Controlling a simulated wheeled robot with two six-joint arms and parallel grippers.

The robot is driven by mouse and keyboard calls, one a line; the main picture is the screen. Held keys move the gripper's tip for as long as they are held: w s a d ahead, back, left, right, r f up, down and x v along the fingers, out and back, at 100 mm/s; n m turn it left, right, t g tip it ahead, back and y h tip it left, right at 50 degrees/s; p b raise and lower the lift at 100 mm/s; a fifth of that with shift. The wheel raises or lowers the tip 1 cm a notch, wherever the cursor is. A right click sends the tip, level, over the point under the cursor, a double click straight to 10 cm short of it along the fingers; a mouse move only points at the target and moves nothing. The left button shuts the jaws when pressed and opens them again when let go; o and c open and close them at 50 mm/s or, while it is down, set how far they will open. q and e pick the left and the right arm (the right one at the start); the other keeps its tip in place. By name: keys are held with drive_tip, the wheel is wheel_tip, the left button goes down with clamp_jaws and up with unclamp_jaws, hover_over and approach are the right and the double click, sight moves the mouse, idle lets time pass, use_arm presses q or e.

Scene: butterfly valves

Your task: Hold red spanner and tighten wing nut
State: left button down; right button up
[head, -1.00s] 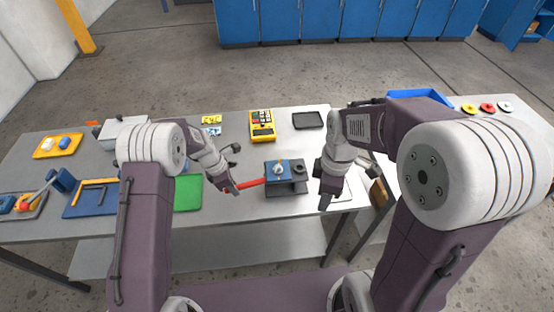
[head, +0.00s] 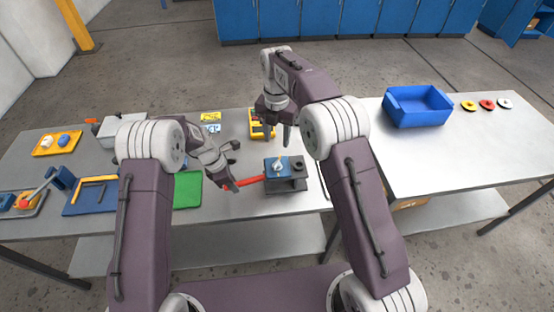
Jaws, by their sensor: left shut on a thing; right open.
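The red spanner (head: 250,182) lies level, its right end at the left side of a small blue and grey valve block (head: 286,184). My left gripper (head: 236,187) is shut on the spanner's left part. A pale wing nut (head: 279,165) sits on top of the block; its details are too small to make out. My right gripper (head: 277,132) is open and empty, pointing down above and behind the block, in front of a yellow meter (head: 255,128) that it partly hides.
A green mat (head: 188,190) and a blue tray (head: 85,207) with a yellow bracket lie to the left. A yellow tray (head: 57,143) is at far left. A blue bin (head: 418,106) stands on the right table, with coloured discs (head: 487,104) beside it.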

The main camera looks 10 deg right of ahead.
sight(277, 162)
wheel_tip(277, 162, down, 11)
drive_tip(key=shift+f, duration=0.1)
